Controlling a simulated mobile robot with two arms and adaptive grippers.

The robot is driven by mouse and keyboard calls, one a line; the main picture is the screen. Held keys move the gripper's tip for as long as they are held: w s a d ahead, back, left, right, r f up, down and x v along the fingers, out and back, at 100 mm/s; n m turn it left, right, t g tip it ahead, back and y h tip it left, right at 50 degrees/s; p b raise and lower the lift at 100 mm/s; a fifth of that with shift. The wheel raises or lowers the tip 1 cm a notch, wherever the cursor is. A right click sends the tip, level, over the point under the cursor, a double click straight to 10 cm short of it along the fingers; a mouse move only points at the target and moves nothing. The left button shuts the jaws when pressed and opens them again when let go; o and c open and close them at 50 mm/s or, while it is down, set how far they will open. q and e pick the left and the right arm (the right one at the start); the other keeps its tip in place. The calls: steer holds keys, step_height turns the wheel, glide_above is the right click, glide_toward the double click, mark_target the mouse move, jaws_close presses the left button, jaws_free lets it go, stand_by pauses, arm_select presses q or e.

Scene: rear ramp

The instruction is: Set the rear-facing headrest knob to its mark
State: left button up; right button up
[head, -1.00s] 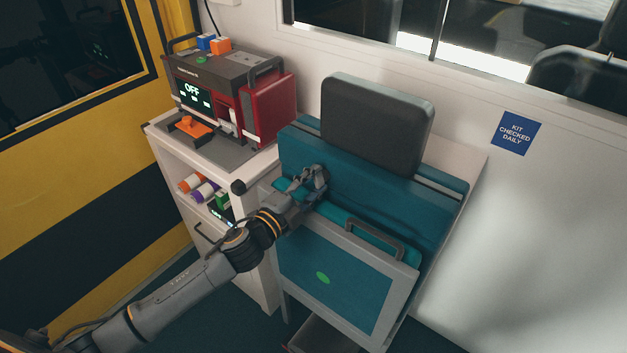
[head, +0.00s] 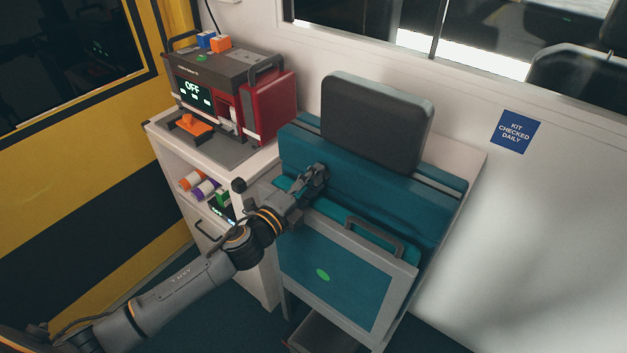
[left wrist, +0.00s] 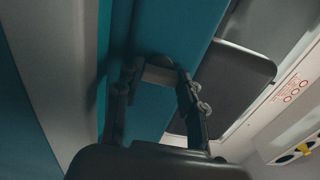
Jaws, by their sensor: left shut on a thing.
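The seat (head: 375,210) is a teal fold-up seat with a dark grey headrest (head: 375,122) above its back. My left gripper (head: 318,174) is at the left part of the teal backrest, below the headrest. In the left wrist view its fingers (left wrist: 158,82) close on a small grey block, seemingly the headrest knob (left wrist: 160,74), against the teal surface. The headrest also shows there (left wrist: 232,80), to the right. The gripper covers the knob in the head view, and I cannot make out its mark. My right gripper is not in view.
A white cabinet (head: 262,250) stands left of the seat, with a red and grey device (head: 268,105) reading OFF on top. A grey handle (head: 375,238) sticks up from the folded seat. A wall and a window are behind.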

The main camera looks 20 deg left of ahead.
arm_select(q)
steer(key=o, duration=1.2)
steer(key=shift+c, duration=0.2)
steer(key=v, duration=1.2)
